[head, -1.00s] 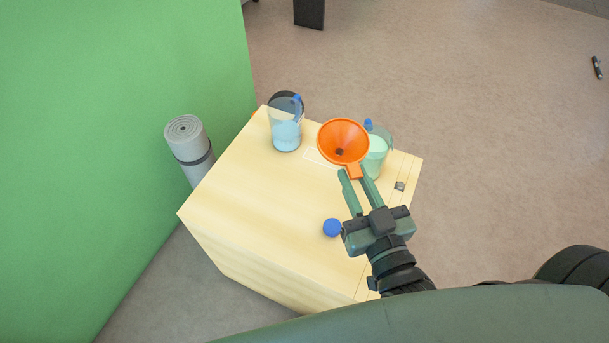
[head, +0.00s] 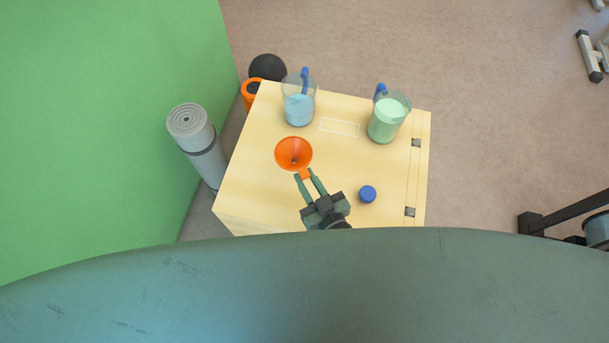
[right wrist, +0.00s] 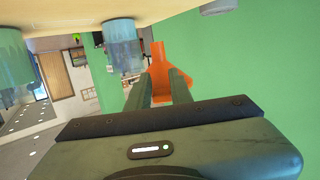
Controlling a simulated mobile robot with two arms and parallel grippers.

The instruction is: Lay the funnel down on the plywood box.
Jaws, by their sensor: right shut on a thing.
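The orange funnel (head: 294,150) is over the left middle of the plywood box (head: 250,190) in the head view, wide mouth up. My right gripper (head: 304,174) is shut on the tab at the funnel's near rim. The right wrist view is upside down; there the funnel (right wrist: 160,62) is beyond the fingers (right wrist: 160,85), its spout pointing at the box top (right wrist: 60,15). The spout tip looks close to the surface; I cannot tell whether it touches. My left gripper is not in view.
A pitcher of blue liquid (head: 298,108) stands at the box's back left, a pitcher of green liquid (head: 386,122) at its back right. A blue ball-like object (head: 368,194) lies right of my gripper. A grey rolled mat (head: 200,140) stands left of the box. The box's middle is bare.

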